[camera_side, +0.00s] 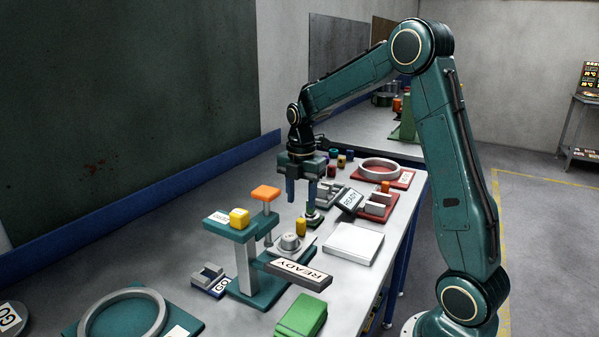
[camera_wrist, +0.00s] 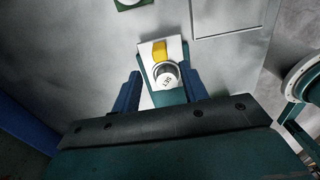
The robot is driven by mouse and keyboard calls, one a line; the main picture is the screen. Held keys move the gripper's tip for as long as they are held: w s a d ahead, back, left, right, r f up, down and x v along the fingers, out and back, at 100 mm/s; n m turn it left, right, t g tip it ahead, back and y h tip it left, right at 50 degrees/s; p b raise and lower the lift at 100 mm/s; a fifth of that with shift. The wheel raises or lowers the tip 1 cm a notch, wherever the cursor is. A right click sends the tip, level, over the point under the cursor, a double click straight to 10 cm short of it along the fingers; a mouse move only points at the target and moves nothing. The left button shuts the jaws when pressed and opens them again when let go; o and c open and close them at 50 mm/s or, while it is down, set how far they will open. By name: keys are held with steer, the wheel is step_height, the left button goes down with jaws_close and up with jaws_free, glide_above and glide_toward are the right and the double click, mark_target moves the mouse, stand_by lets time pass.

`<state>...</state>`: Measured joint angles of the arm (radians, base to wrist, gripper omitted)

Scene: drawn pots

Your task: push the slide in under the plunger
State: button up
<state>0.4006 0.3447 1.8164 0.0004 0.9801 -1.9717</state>
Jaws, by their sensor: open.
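The slide (camera_side: 308,241) is a pale plate carrying a grey round cup marked SET (camera_side: 290,242) and an upright yellow tab (camera_side: 300,227). My gripper (camera_side: 301,204) is open and empty, fingers down, above and behind the slide. In the wrist view, the yellow tab (camera_wrist: 160,51) and the SET cup (camera_wrist: 167,76) appear between my blue fingers (camera_wrist: 161,72). I cannot tell the height gap exactly. The plunger is not seen there.
A white pad (camera_side: 353,243) lies to the right, with a green block (camera_side: 302,316) nearer. Red fixtures (camera_side: 378,206) and a ring (camera_side: 380,168) stand further back.

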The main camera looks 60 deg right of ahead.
mark_target(301, 220)
steer(key=shift+f, duration=3.95)
steer(key=shift+a, duration=0.1)
jaws_close()
